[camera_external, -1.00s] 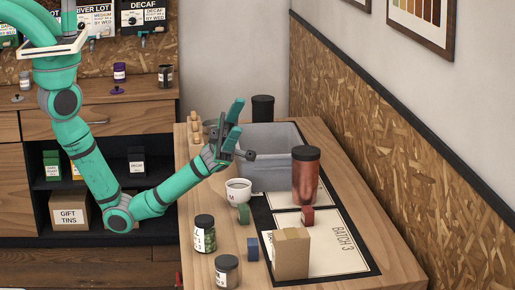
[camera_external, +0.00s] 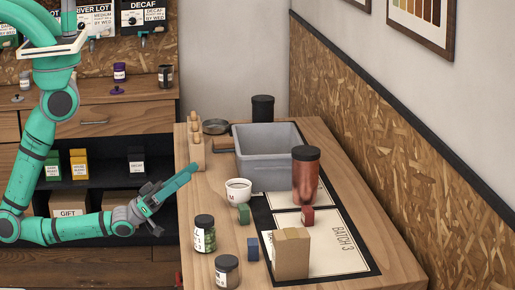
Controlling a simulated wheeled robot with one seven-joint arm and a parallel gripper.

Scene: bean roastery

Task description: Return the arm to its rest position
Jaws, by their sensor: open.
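My gripper (camera_external: 176,188) is at the left edge of the wooden table (camera_external: 350,193), in front of the table's side as seen here. Its teal fingers point up and to the right. It is open, and I see nothing held in it. My arm (camera_external: 32,160) hangs down at the left, bends at the bottom left and reaches right to the gripper. The white cup (camera_external: 238,190) stands on the table to the right of the gripper, apart from it.
The table holds a grey bin (camera_external: 268,158), a copper canister (camera_external: 306,176), a cardboard box (camera_external: 291,254), a green-filled jar (camera_external: 204,234), a grey jar (camera_external: 227,271) and small blocks. A shelf unit (camera_external: 110,130) stands behind my arm. Floor shows between shelf and table.

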